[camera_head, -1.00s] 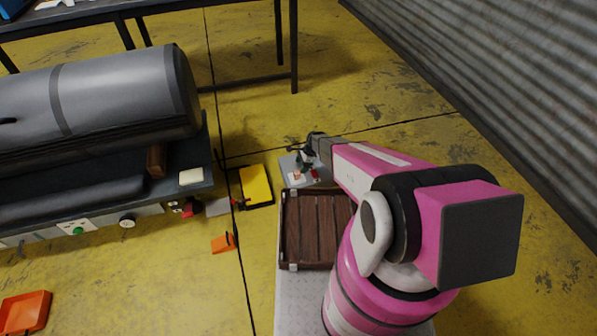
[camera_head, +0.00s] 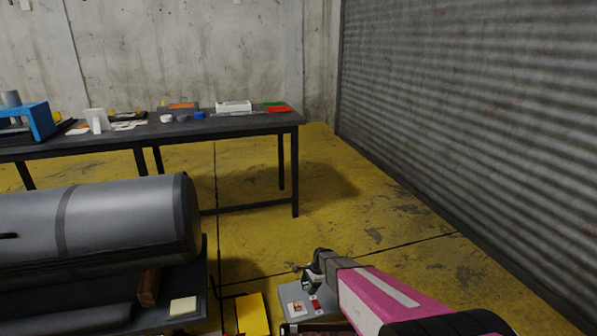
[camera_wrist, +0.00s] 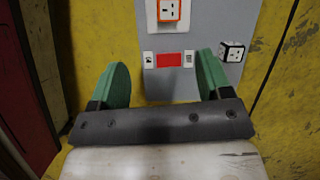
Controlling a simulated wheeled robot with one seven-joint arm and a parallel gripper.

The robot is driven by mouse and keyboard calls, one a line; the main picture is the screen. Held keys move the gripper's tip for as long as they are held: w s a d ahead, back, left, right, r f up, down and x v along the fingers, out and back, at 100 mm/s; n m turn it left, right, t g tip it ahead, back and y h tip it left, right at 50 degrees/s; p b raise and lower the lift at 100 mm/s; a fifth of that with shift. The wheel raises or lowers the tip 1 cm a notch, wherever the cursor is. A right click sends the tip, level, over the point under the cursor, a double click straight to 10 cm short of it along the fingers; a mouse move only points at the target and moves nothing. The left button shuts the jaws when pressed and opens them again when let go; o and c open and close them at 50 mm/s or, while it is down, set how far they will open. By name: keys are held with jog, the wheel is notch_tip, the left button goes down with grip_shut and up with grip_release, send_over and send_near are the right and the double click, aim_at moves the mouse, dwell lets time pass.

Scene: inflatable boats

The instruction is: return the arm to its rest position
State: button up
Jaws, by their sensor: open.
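My pink arm (camera_head: 385,300) reaches up from the lower right of the head view. My gripper (camera_head: 308,277) is at its far end, over a grey panel. In the wrist view my gripper (camera_wrist: 162,85) shows two green fingers spread well apart, with nothing held between them. Between and beyond the fingers lies the grey panel (camera_wrist: 200,32), with a red rectangle (camera_wrist: 169,60), an orange-framed socket (camera_wrist: 169,10) and a small black-and-white cube-like part (camera_wrist: 232,51). I cannot tell the gap between the fingertips and the panel.
A large grey cylinder (camera_head: 120,215) lies on a dark bench at the left. A dark table (camera_head: 215,126) with several small items stands behind it. A corrugated wall (camera_head: 470,130) bounds the right. A yellow tray (camera_head: 252,314) is left of the panel. Yellow floor (camera_head: 350,205) is open beyond.

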jog(key=s+d+r+n+h, duration=0.1)
jog(key=s+d+r+n, duration=0.3)
jog(key=r, duration=0.6)
jog(key=s+d+r+n+h, duration=0.1)
jog(key=s+d+r+n, duration=0.3)
jog(key=s+r, duration=0.4)
jog(key=s+d+r+n+t+h, duration=0.1)
jog(key=s+d+r+n, duration=0.4)
jog(key=r, duration=0.8)
jog(key=shift+s+d+r+h, duration=0.3)
jog(key=shift+s+r+h, duration=0.1)
jog(key=shift+s, duration=0.45)
